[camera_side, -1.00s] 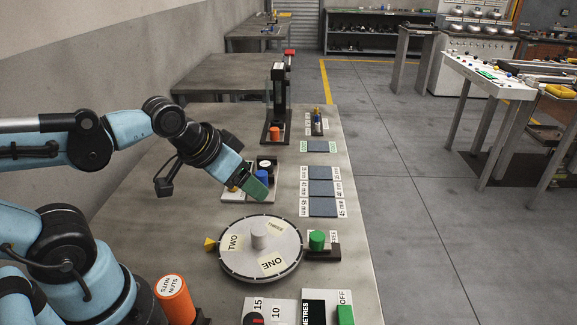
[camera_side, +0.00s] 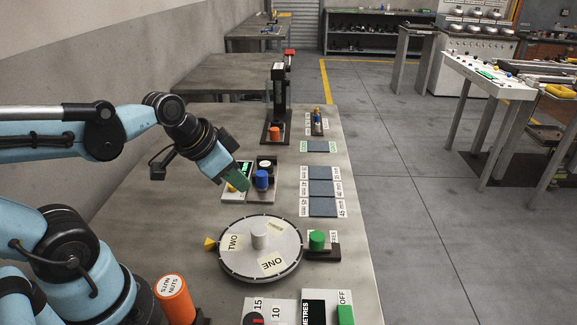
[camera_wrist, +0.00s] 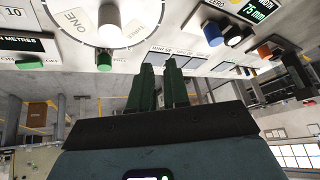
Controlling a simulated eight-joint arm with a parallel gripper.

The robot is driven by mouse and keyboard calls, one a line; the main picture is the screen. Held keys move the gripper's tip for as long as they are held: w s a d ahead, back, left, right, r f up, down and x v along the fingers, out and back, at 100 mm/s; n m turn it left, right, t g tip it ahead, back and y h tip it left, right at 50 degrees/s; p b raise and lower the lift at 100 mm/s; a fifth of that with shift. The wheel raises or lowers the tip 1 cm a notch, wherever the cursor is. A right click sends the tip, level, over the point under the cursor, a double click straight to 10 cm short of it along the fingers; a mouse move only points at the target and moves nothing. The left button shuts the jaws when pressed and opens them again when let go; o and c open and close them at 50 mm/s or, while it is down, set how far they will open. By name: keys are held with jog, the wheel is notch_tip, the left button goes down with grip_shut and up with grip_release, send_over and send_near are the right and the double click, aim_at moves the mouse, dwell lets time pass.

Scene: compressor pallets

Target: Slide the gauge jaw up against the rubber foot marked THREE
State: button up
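A round grey turntable (camera_side: 232,262) has paper labels ONE, TWO and THREE around a pale central post (camera_side: 259,236). The THREE label (camera_side: 275,226) is at its far side. I cannot pick out a separate rubber foot or be sure which part is the gauge jaw. A green knob (camera_side: 317,239) on a dark block stands beside the turntable's right edge; it also shows in the wrist view (camera_wrist: 104,62). My gripper (camera_side: 245,188) hovers beyond the turntable, left of a blue knob (camera_side: 262,179).
A display reading 75 mm (camera_wrist: 258,10) is near the blue knob. A black stand (camera_side: 279,95) with an orange knob (camera_side: 275,133) rises at the back. Dark mats (camera_side: 322,188) lie right. An orange nuts container (camera_side: 174,299) and a METRES panel (camera_side: 314,308) are in front.

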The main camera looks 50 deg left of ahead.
jog(key=a+m, duration=0.3)
jog(key=a+m+h, duration=0.1)
jog(key=a+m, duration=0.1)
jog(key=a, duration=0.1)
jog(key=a+f+m+h, duration=0.1)
jog(key=a+m, duration=0.1)
jog(key=m, duration=0.1)
jog(key=shift+s+a+m, duration=0.2)
jog(key=shift+a+m, duration=0.1)
jog(key=shift+a, duration=0.1)
grip_shut()
jog(key=m, duration=0.2)
send_near(250, 196)
jog(key=shift+w+d+f+t, duration=0.1)
jog(key=shift+w+d+f, duration=0.2)
jog(key=shift+d, duration=0.2)
jog(key=shift+w+d+f+t, duration=0.1)
jog(key=shift+w+d+f, duration=0.15)
jog(key=shift+d, duration=0.2)
jog(key=shift+w+d+f+t, duration=0.1)
jog(key=shift+w+d+f, duration=0.1)
jog(key=shift+d+f, duration=0.25)
jog(key=shift+w+a, duration=0.25)
jog(key=shift+w, duration=0.7)
jog(key=shift+w+a, duration=0.3)
jog(key=shift+w, duration=0.7)
